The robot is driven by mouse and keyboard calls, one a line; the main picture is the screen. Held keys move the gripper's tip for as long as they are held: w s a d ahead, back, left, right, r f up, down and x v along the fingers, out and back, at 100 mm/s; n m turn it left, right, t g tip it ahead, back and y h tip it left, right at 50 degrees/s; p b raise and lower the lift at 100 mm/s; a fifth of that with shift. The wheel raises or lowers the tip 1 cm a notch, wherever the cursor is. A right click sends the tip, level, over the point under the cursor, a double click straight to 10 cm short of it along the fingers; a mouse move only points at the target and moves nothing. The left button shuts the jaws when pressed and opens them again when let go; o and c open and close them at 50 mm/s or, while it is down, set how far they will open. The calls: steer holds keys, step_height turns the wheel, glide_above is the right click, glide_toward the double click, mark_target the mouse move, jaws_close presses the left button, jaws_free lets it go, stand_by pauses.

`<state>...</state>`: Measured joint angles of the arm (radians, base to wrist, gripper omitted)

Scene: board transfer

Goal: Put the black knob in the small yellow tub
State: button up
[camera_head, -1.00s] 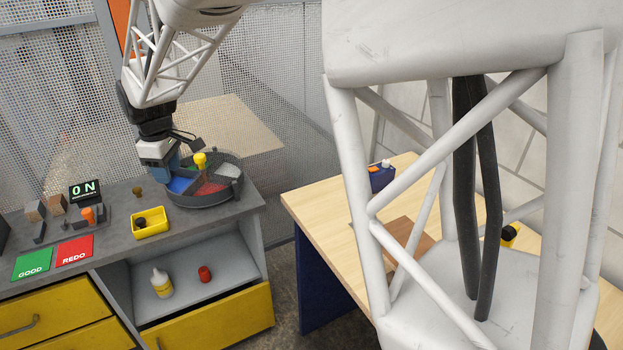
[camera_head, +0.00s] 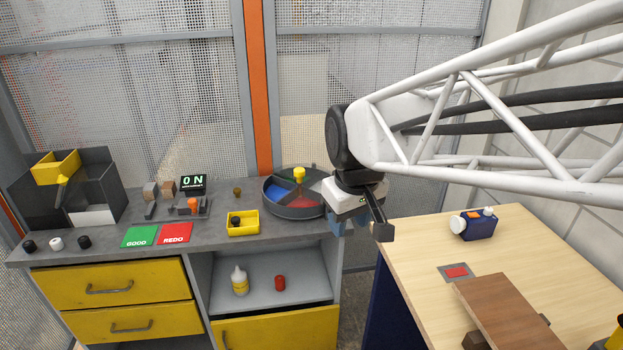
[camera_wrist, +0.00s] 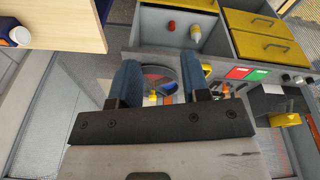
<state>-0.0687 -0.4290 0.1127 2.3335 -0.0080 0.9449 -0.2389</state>
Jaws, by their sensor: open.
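The small yellow tub (camera_head: 243,229) stands on the grey bench, left of the round tray. A small dark round thing, which looks like a black knob (camera_head: 235,221), sits inside the tub at its left side. Two more black knobs (camera_head: 84,242) lie at the bench's left front edge, with a white one (camera_head: 57,243) between them. My gripper (camera_head: 350,228) hangs right of the round tray, near the bench's right end, apart from the tub. In the wrist view its blue fingers (camera_wrist: 160,75) are spread with nothing held between them.
The round sectioned tray (camera_head: 295,208) with a yellow knob in its centre stands nearest my gripper. A black organiser (camera_head: 100,200) holds another yellow bin (camera_head: 55,167). Green and red pads (camera_head: 174,234) lie on the bench. A wooden table (camera_head: 420,245) stands to the right.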

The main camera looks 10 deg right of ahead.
steer(key=s+d+f+m, duration=0.1)
steer(key=s+m, duration=0.1)
steer(key=s, duration=0.4)
steer(key=s+d+f+m, duration=0.1)
steer(key=s+d+f, duration=0.1)
steer(key=s, duration=0.4)
steer(key=shift+m+t, duration=0.3)
steer(key=shift+m, duration=0.1)
stand_by(0.3)
